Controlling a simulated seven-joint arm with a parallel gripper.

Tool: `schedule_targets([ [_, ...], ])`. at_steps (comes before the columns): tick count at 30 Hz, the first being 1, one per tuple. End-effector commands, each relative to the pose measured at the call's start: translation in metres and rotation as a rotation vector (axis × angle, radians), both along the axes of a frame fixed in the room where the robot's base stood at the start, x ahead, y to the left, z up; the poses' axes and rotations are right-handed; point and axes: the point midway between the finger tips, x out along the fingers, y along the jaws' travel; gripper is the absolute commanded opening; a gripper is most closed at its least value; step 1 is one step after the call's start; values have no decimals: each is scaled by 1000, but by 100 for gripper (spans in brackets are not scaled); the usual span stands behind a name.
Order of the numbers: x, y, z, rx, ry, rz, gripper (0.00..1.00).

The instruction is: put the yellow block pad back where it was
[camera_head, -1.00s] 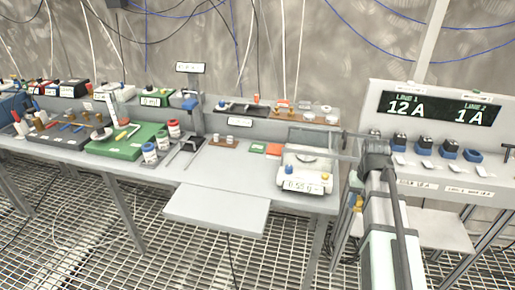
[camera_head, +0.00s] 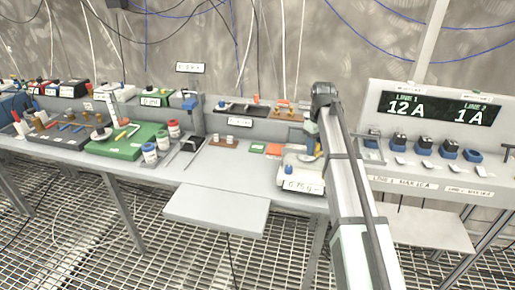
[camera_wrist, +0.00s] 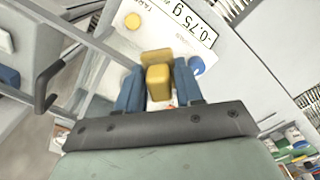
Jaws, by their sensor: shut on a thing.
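The yellow block pad (camera_wrist: 158,82) is between the blue fingers of my gripper (camera_wrist: 158,90) in the wrist view, and the gripper is shut on it. I cannot tell how high the block is above the scale.
A wooden rack (camera_head: 224,142) stands farther left. The front shelf (camera_head: 217,208) is bare. Blue holders (camera_head: 448,151) line the panel at right. A grey bar frame (camera_wrist: 65,65) is beside my gripper.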

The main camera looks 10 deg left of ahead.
Motion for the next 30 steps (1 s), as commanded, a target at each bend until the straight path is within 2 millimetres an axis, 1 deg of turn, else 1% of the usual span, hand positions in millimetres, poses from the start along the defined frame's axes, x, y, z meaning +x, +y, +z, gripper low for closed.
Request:
schedule_targets([
  [1, 24, 22, 6, -1, 1, 64, 3],
  [3, 45, 45, 8, 0, 1, 147, 3],
  [9, 100, 104, -3, -1, 2, 342, 3],
  [14, 136, 148, -15, -1, 2, 467, 3],
  [15, 144, 159, -19, 0, 1, 496, 3],
  [21, 180, 211, -35, 0, 1, 632, 3],
  [24, 193, 232, -43, 0, 0, 685, 3],
  [27, 201, 247, -49, -1, 1, 725, 3],
  [30, 206, 257, -53, -1, 1, 750, 3],
])
